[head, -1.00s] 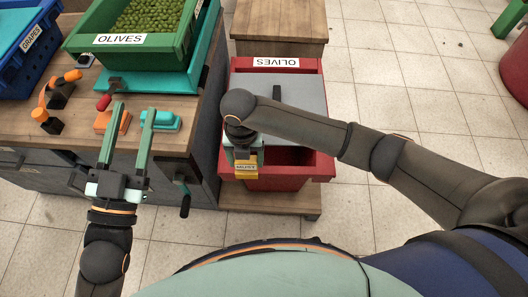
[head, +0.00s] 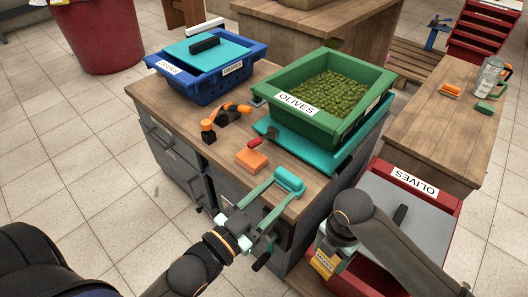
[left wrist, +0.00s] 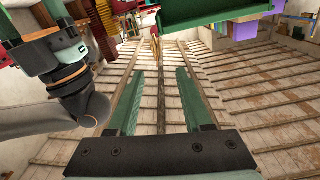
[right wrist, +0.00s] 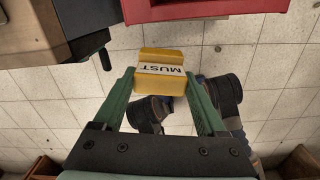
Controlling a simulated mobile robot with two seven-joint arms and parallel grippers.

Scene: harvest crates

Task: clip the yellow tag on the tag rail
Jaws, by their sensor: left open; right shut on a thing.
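The yellow tag (head: 324,263), with dark lettering on a white label, is held by my right gripper (head: 330,247) at the near left of the red crate (head: 449,201). In the right wrist view the tag (right wrist: 160,83) reads MUST and sits between the fingertips, with no surface touching it there. The right fingers are shut on it. My left gripper (head: 280,190) is open and empty, above the workbench's front edge; its two green fingers (left wrist: 157,75) show apart in the left wrist view. I cannot make out the tag rail in any view.
The wooden workbench (head: 160,101) bears a blue crate (head: 205,88), a green olive crate (head: 333,132), an orange block (head: 251,160), a teal block (head: 289,181) and a red-handled tool (head: 257,142). A second wooden table (head: 440,120) stands at right. The tiled floor at left is open.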

